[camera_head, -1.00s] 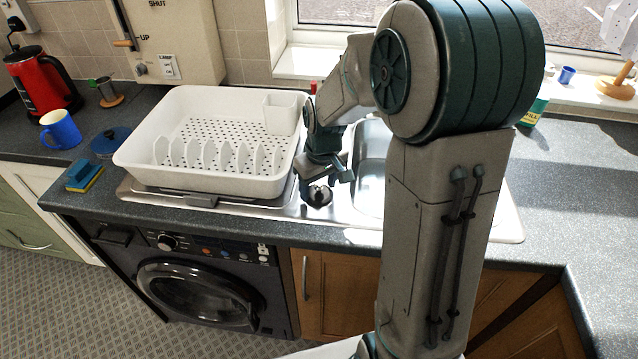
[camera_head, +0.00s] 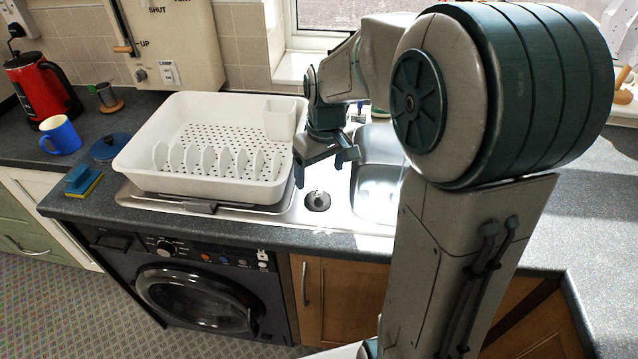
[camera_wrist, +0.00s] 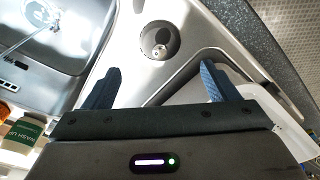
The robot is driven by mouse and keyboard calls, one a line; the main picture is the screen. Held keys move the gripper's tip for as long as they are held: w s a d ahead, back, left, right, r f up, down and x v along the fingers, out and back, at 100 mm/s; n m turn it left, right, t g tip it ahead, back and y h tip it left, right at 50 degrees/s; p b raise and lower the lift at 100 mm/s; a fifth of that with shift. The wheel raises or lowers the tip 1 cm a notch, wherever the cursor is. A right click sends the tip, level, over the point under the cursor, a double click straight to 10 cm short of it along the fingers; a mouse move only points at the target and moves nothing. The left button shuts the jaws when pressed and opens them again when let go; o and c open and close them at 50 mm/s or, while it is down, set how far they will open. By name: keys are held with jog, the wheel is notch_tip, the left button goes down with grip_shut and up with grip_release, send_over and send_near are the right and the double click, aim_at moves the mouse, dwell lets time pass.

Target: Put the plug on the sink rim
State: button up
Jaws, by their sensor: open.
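The plug (camera_head: 317,201), a small dark disc with a bright metal middle, rests on the steel sink rim (camera_head: 336,214) between the white dish rack and the basin. It also shows in the wrist view (camera_wrist: 158,41), ahead of my fingertips. My gripper (camera_head: 328,170) is above and behind the plug in the head view, apart from it. In the wrist view my gripper's (camera_wrist: 158,70) two blue fingers are spread wide with nothing between them.
The white dish rack (camera_head: 215,185) stands close left of my gripper. The sink basin (camera_head: 378,190) is to the right, partly behind my arm. A blue mug (camera_head: 62,136), a sponge (camera_head: 82,182) and a red kettle (camera_head: 40,85) are far left. A green-labelled bottle (camera_wrist: 22,133) shows in the wrist view.

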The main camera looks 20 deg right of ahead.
notch_tip(320, 180, up, 4)
jog(key=s+f+m+t, duration=0.1)
jog(key=s+m, duration=0.2)
jog(key=s, duration=1.4)
jog(key=shift+s+d+m+t, duration=0.15)
jog(key=shift+s+m+t, duration=0.15)
jog(key=shift+s+m, duration=0.1)
jog(key=shift+f, duration=0.1)
